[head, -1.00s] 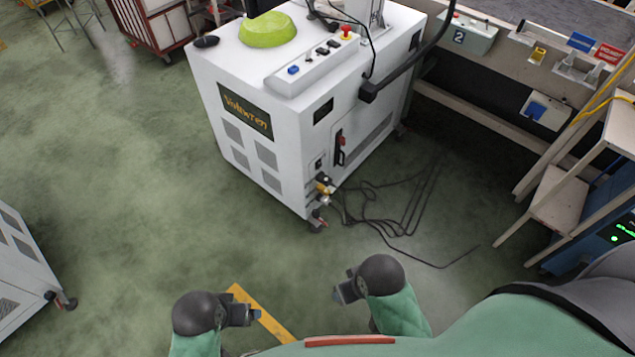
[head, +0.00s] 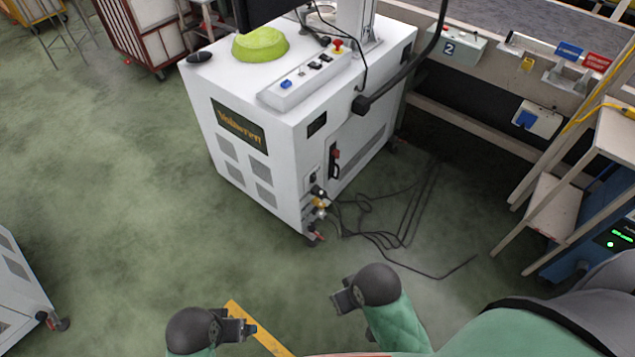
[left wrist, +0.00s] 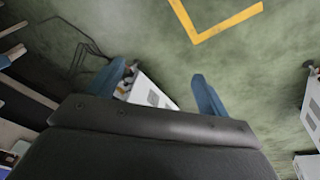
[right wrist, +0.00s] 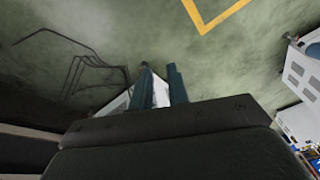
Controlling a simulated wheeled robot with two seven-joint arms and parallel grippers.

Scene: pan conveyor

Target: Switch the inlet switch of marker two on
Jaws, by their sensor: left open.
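A white cabinet machine (head: 245,100) stands ahead of me in the head view. Its right side has a black switch with a red part (head: 335,158), and lower down a small panel (head: 313,178) with plugs and cables near the corner. I cannot read which switch is the inlet switch. A "2" label is on a grey box (head: 450,48) behind the cabinet. My left gripper (head: 250,328) is open and empty, low in the head view, well short of the cabinet. My right gripper (head: 340,299) is also empty there; its fingers (right wrist: 160,88) stand a narrow gap apart.
Black cables (head: 395,225) lie on the floor right of the cabinet. A wooden stepped frame (head: 550,205) and a conveyor side stand at right. Another white cabinet (head: 18,290) is at lower left. Green floor between is open.

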